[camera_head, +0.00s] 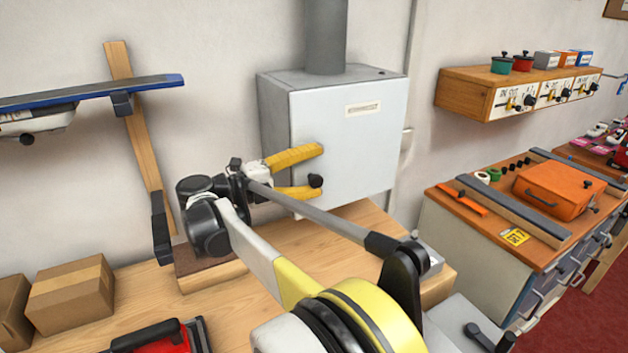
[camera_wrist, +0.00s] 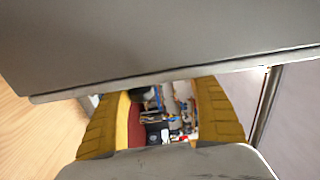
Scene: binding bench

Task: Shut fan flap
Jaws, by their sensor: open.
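The fan housing (camera_head: 272,120) is a pale grey metal box on the wall side of the bench, with a round duct (camera_head: 326,38) rising from its top. Its front panel (camera_head: 350,145), which I take as the flap, bears a small label and a black knob (camera_head: 316,181). I cannot tell whether the panel stands ajar. My gripper (camera_head: 320,170) is open, its yellow fingers in front of the panel's left part, the lower tip beside the knob. In the wrist view my gripper (camera_wrist: 163,98) is open below a large grey panel (camera_wrist: 150,40); no knob shows there.
Cardboard boxes (camera_head: 70,296) and a red tool (camera_head: 160,337) lie on the wooden bench (camera_head: 245,305). A blue-edged board (camera_head: 90,93) on a wooden post stands left. To the right are a wall shelf (camera_head: 470,93) and a cabinet with an orange case (camera_head: 558,192).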

